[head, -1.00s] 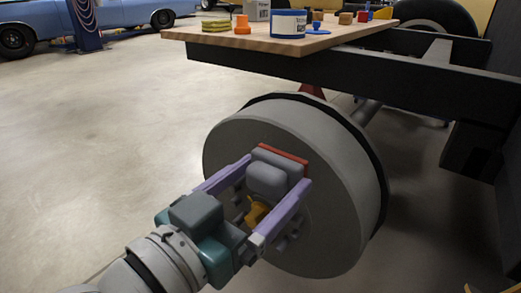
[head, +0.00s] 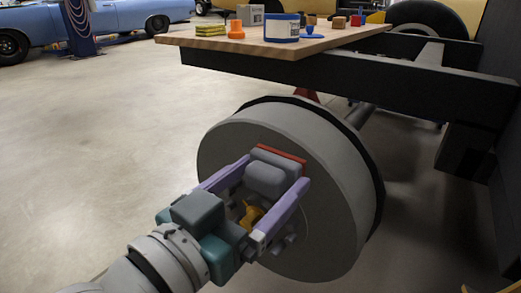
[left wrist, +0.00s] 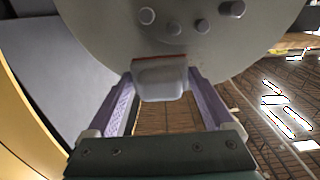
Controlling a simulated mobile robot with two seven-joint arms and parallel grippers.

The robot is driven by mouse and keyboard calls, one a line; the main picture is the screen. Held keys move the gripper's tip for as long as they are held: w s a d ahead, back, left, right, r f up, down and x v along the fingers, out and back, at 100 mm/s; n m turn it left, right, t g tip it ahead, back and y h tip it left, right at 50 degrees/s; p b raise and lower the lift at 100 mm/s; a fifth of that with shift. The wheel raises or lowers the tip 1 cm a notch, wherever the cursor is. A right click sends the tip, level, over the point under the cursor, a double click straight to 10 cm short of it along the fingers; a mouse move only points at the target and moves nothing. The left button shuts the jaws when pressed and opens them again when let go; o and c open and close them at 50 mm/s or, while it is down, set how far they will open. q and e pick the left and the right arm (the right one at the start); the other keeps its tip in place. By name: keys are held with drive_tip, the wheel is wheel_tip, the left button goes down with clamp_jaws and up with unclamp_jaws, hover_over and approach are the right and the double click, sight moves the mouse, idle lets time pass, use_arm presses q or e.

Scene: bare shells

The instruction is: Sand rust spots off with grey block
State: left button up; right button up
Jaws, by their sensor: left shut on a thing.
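My left gripper (head: 277,192) is shut on the grey block (head: 267,178), its purple fingers on either side of it. The block has a red layer (head: 280,158) on its far side, facing the grey wheel drum (head: 337,200). In the left wrist view the block (left wrist: 160,80) overlaps the lower part of the drum face (left wrist: 110,40); I cannot tell if it touches. An orange-yellow patch (head: 251,214) shows between the fingers; I cannot tell what it is. No clear rust spots show on the visible drum face. My right gripper is not in view.
A wooden board (head: 265,48) above the drum holds a blue-and-white tin (head: 281,28), an orange piece (head: 236,30), a yellow-green stack (head: 211,30) and small blocks. A dark frame rail (head: 350,80) runs behind the drum. Open floor (head: 90,150) lies left.

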sight(242, 145)
use_arm(q)
drive_tip(key=shift+w+d, duration=0.35)
drive_tip(key=shift+w, duration=0.1)
drive_tip(key=shift+a, duration=0.1)
drive_tip(key=shift+w+a+b, duration=0.4)
drive_tip(key=shift+w+a, duration=0.15)
drive_tip(key=shift+a, duration=0.25)
drive_tip(key=shift+w+a+b, duration=0.35)
drive_tip(key=shift+w+a, duration=0.15)
drive_tip(key=shift+a, duration=0.25)
drive_tip(key=shift+w+a+b, duration=0.9)
drive_tip(key=shift+w+a, duration=0.3)
drive_tip(key=shift+a, duration=0.2)
